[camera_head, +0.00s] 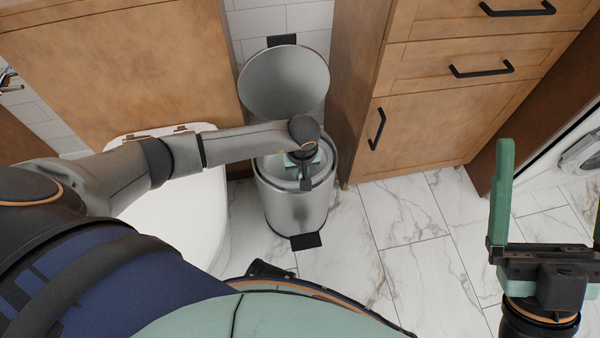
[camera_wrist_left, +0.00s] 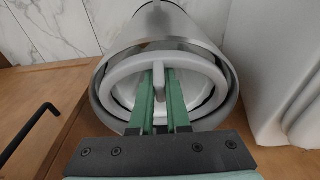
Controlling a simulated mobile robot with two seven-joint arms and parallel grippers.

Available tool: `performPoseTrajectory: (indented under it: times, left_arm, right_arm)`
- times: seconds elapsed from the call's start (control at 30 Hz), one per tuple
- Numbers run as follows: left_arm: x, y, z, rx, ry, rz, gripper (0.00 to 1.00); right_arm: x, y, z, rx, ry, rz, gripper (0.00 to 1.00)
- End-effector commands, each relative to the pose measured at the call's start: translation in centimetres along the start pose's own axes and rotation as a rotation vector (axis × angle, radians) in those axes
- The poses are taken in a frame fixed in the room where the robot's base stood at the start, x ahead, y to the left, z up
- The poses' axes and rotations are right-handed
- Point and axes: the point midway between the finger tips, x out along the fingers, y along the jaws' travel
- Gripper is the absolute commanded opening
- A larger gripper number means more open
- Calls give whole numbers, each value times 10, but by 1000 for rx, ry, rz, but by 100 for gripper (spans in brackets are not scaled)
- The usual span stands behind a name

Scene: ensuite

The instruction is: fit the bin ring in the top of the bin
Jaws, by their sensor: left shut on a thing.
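The steel bin (camera_head: 296,208) stands on the floor with its round lid (camera_head: 284,80) open, tipped up at the back. The pale grey bin ring (camera_wrist_left: 114,92) is at the bin's mouth, inside the outline of the rim in the left wrist view. My left gripper (camera_head: 303,160) is over the bin; in the left wrist view its green fingers (camera_wrist_left: 164,85) are shut on the ring's upright tab (camera_wrist_left: 158,77). In the head view my arm hides part of the ring. I cannot tell whether the ring sits fully down. My right gripper (camera_head: 548,205) is open and empty.
A white toilet (camera_head: 185,215) stands close to the left of the bin. A wooden cabinet (camera_head: 430,120) with black handles stands close to its right. A black pedal (camera_head: 305,241) sticks out at the bin's front. The marble floor (camera_head: 400,250) in front and right is clear.

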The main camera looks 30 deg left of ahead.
Motion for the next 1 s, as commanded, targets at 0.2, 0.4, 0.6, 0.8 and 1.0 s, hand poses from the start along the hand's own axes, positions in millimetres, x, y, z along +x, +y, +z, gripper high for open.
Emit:
performPoseTrajectory:
  times: [0.2,0.4,0.6,0.8,1.0]
  left_arm:
    - [4,0,1,0,0,0,15]
    - [3,0,1,0,0,0,38]
    - [3,0,1,0,0,-1,44]
    - [-3,0,0,-1,-1,0,44]
    - [-40,0,-2,2,4,2,44]
  right_arm:
    - [-3,-2,3,3,-1,-4,100]
    - [-2,-1,2,1,-2,-6,100]
    - [-2,-1,2,0,-2,-6,100]
    - [2,1,-2,-6,-1,-7,100]
    - [14,8,-14,-29,8,-1,100]
